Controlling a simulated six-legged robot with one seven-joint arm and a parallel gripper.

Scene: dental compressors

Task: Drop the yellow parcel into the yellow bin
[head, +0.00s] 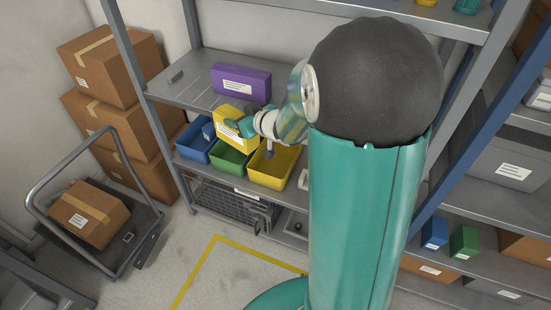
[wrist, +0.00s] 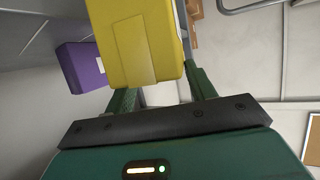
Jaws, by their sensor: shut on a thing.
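The yellow parcel (head: 236,121) with a white label is held in my gripper (head: 241,127), in front of the shelf rack. In the wrist view the yellow parcel (wrist: 143,42) sits between the two green fingers of my gripper (wrist: 158,88), which is shut on it. The yellow bin (head: 273,166) is an open box on the lower shelf, to the right of and below the parcel in the head view. My arm's wrist hides part of the bin's upper area. The bin is not visible in the wrist view.
A green bin (head: 230,160) and a blue bin (head: 193,144) stand left of the yellow bin; the blue bin has a blue parcel in it. A purple parcel (head: 241,80) lies on the shelf above. A cart (head: 143,246) with a cardboard box stands left. Some floor in front is clear.

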